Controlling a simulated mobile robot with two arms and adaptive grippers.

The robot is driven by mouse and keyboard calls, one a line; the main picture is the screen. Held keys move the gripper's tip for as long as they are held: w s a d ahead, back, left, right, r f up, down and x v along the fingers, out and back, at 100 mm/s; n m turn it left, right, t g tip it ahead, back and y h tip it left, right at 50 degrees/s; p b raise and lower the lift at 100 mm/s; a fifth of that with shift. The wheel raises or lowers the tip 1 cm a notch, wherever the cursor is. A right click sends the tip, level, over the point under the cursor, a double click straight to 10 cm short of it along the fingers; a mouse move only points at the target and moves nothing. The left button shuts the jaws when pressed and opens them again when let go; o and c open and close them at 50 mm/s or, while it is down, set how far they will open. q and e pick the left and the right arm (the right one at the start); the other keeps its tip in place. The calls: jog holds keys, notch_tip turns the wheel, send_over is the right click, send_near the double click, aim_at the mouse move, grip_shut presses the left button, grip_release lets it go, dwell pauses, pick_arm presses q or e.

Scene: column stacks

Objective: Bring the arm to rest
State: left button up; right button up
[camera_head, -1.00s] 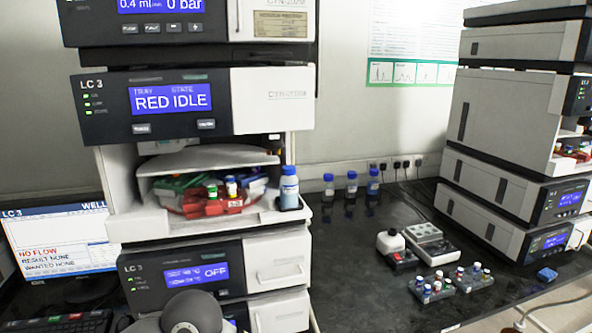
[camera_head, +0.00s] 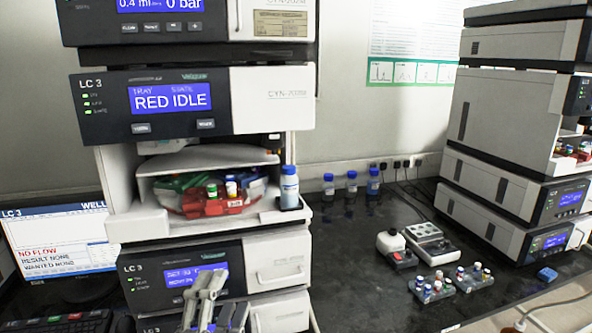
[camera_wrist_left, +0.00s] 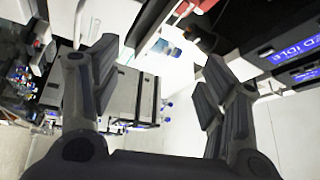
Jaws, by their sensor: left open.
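My left gripper (camera_head: 213,300) shows at the bottom of the head view, in front of the lower LC 3 module (camera_head: 240,275). Its grey fingers point upward and partly cover that module's screen. In the left wrist view, the two dark fingers of the left gripper (camera_wrist_left: 155,85) stand wide apart with nothing between them. My right gripper is in neither view.
The LC 3 stack's open bay holds a red tray (camera_head: 228,207) with vials; a blue-capped bottle (camera_head: 289,190) stands beside it. Vial racks (camera_head: 432,289) and a small device (camera_head: 430,240) are on the dark bench (camera_head: 360,285). Another stack (camera_head: 490,185) stands right.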

pick_arm(q)
jog(key=s+a+f+n+g+y, duration=0.1)
jog(key=a+f+n+g+y, duration=0.15)
jog(key=f, duration=0.35)
jog(key=s+a+f+n+g+y, duration=0.1)
jog(key=a+f+n+g, duration=0.1)
jog(key=a+f+n, duration=0.3)
jog(key=s+f+n+g, duration=0.7)
jog(key=s+f+g, duration=0.5)
jog(key=s+f, duration=0.8)
jog(key=s+f+g+b, duration=0.1)
jog(key=s+f+b, duration=0.1)
jog(key=f, duration=1.3)
jog(key=s+f+b, duration=0.1)
jog(key=s+f, duration=0.1)
jog(key=f, duration=1.4)
jog(key=s+a+f+b, duration=0.1)
jog(key=s+a+f, duration=0.1)
jog(key=s+f, duration=0.6)
jog(key=s+a+f+g+b, duration=0.1)
jog(key=s+f, duration=0.7)
jog(key=shift+a+f, duration=0.15)
jog(key=shift+a, duration=0.2)
